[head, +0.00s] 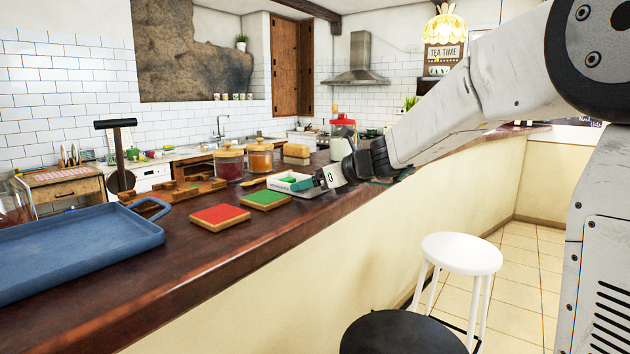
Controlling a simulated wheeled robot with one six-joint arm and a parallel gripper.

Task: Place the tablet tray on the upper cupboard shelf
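A small white tray (279,183) with green pieces in it lies on the dark wooden counter; it may be the tablet tray.
A blue tray (75,245) lies on the counter at left. Red (219,216) and green (265,198) square blocks and lidded jars (229,163) stand near the white tray. A white stool (461,252) and a black stool (400,335) stand before the counter.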

